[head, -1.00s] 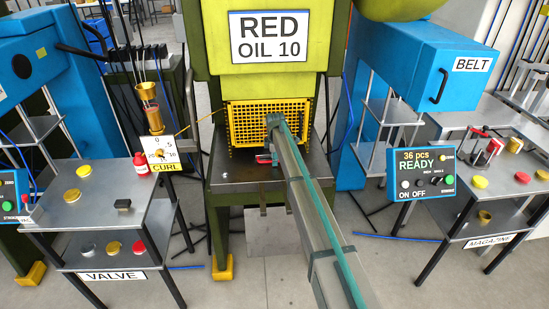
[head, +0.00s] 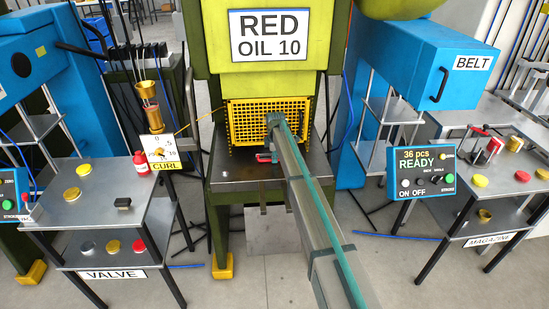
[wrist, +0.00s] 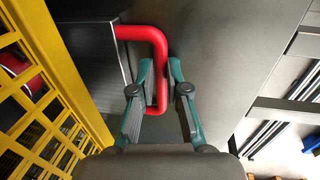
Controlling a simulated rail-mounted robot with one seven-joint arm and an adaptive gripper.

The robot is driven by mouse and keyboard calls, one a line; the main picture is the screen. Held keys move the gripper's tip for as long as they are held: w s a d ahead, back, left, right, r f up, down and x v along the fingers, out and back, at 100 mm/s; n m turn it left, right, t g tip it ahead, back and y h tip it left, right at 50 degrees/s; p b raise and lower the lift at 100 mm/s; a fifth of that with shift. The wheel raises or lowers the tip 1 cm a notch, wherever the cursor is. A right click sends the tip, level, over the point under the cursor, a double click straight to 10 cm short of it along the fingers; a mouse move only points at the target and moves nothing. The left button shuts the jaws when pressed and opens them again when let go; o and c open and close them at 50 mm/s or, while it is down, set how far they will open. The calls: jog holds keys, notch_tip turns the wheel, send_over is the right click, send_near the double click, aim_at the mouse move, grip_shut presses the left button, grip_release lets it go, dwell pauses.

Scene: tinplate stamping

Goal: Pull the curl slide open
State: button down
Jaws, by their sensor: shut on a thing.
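A red bent handle (wrist: 150,34) stands out from a grey metal block (wrist: 92,58) in the wrist view. The block appears to be the slide that the handle belongs to. My gripper (wrist: 160,88) is shut on the free leg of the handle, one teal-and-grey finger on each side. In the head view the red handle (head: 265,157) shows small at the press, in front of the yellow guard. My arm hides most of the gripper there. The CURL sign (head: 163,166) hangs under a white dial (head: 160,150) on the left.
The yellow mesh guard (head: 245,125) stands close on the left of my gripper in the wrist view (wrist: 62,75). The dark press table (head: 235,172) lies below. The VALVE table (head: 100,215) is at left, the control panel (head: 420,172) at right.

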jog(key=s+d+b, duration=0.1)
jog(key=s+d, duration=0.2)
jog(key=s, duration=1.4)
jog(key=s+d+b, duration=0.2)
jog(key=s+d, duration=0.1)
jog(key=s, duration=1.5)
jog(key=c, duration=1.2)
grip_release()
jog(key=shift+r, duration=0.15)
jog(key=r, duration=0.4)
jog(key=s+r, duration=0.1)
jog(key=r, duration=0.2)
jog(key=s+r, duration=0.1)
jog(key=r, duration=0.3)
jog(key=shift+s+d+r, duration=0.1)
jog(key=shift+d+r, duration=0.1)
jog(key=shift+r, duration=0.1)
